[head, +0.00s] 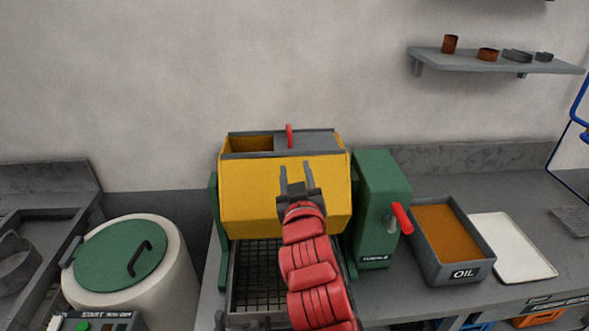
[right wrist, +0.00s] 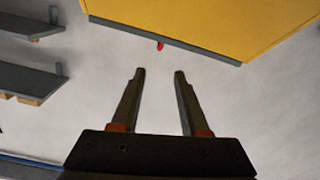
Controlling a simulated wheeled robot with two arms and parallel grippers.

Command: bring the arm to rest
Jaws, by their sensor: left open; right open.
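My right gripper (head: 294,168) is open and empty, its fingers pointing up in front of the yellow drum (head: 240,185). Its red arm comes in from the bottom of the head view. In the right wrist view the two fingers (right wrist: 157,75) stand apart with nothing between them, and the yellow drum (right wrist: 200,22) shows at the top. The drum's grey lid (head: 312,142) with a red handle (head: 289,135) covers the right part of its top; the left part is open. My left gripper is not in view.
A green crank box (head: 375,190) with a red handle (head: 402,218) stands right of the drum. Further right are an oil tray (head: 447,230) and a white tray (head: 512,245). A green-lidded white bin (head: 175,285) is at left. A wall shelf (head: 500,62) holds several small parts.

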